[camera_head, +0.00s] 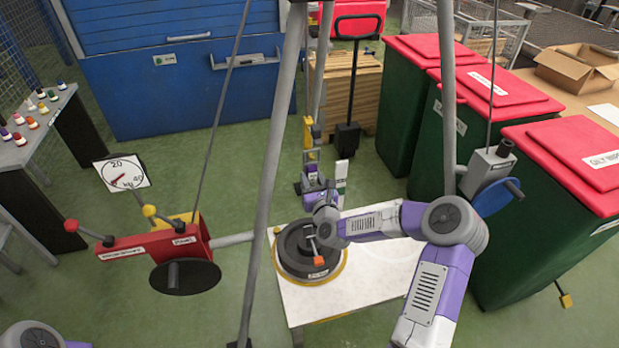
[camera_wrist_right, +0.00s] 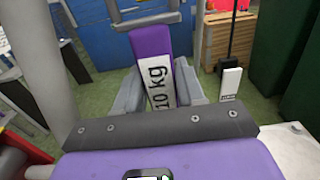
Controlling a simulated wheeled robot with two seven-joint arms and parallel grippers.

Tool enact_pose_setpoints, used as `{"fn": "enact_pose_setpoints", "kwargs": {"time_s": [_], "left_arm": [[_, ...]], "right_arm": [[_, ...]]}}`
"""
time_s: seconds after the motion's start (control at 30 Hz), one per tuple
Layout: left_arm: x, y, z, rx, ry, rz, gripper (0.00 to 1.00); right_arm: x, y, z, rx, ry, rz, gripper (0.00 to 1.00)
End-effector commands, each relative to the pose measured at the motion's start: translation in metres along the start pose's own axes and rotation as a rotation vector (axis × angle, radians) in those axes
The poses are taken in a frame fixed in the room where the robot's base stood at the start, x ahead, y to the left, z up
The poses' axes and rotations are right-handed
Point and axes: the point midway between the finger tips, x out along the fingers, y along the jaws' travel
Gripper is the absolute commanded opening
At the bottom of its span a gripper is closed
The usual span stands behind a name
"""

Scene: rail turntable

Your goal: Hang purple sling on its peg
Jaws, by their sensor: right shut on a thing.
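My right gripper (camera_head: 314,184) is beyond the round black turntable, above the floor. The right wrist view shows its grey jaws (camera_wrist_right: 160,90) shut on a purple piece with a white "10 kg" label, which I take for the purple sling (camera_wrist_right: 150,42). The sling stands up between the jaws, and its lower end is hidden by the wrist. In the head view the sling is too small and covered to make out well. I cannot pick out its peg in either view. My left gripper is out of the picture; only a left arm joint shows at bottom left.
The black turntable (camera_head: 296,249) sits on a white table (camera_head: 345,300). Grey frame poles (camera_head: 272,165) stand close to my right arm. A red scale beam (camera_head: 150,248) hangs at left. Green bins (camera_head: 535,240) stand at right, a blue cabinet (camera_head: 190,88) at the back.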

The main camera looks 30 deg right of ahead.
Motion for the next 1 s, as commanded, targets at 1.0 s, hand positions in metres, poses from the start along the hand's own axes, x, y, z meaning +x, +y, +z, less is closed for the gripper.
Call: {"fn": "enact_pose_setpoints", "kwargs": {"time_s": [1.0], "left_arm": [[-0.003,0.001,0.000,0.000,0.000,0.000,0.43]], "right_arm": [[-0.051,0.000,0.001,0.000,-0.001,0.000,0.08]]}}
